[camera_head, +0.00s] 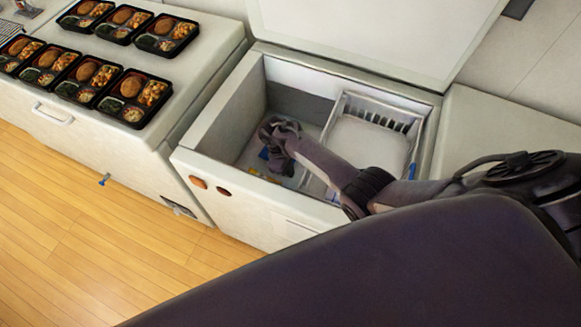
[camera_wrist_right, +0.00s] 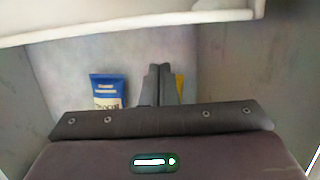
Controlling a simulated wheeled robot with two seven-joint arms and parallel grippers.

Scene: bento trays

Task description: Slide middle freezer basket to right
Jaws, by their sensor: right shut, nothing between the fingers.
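The chest freezer (camera_head: 221,112) stands open. A white wire basket (camera_head: 372,111) sits inside it, toward the right. My right arm reaches in from the right across the basket. My right gripper (camera_head: 268,132) is down in the freezer's open part, to the left of the basket. In the right wrist view its two fingers (camera_wrist_right: 160,84) are together with nothing between them. A white rim (camera_wrist_right: 120,26) crosses the top of that view; I cannot tell whether it belongs to the basket. My arm hides the basket's near part. My left gripper is not in view.
A blue packet (camera_wrist_right: 108,92) and a yellow item (camera_wrist_right: 181,88) lie on the freezer floor near my right fingers. The raised lid (camera_head: 375,35) stands behind. Several black bento trays (camera_head: 133,97) rest on the closed white freezer (camera_head: 185,95) at left.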

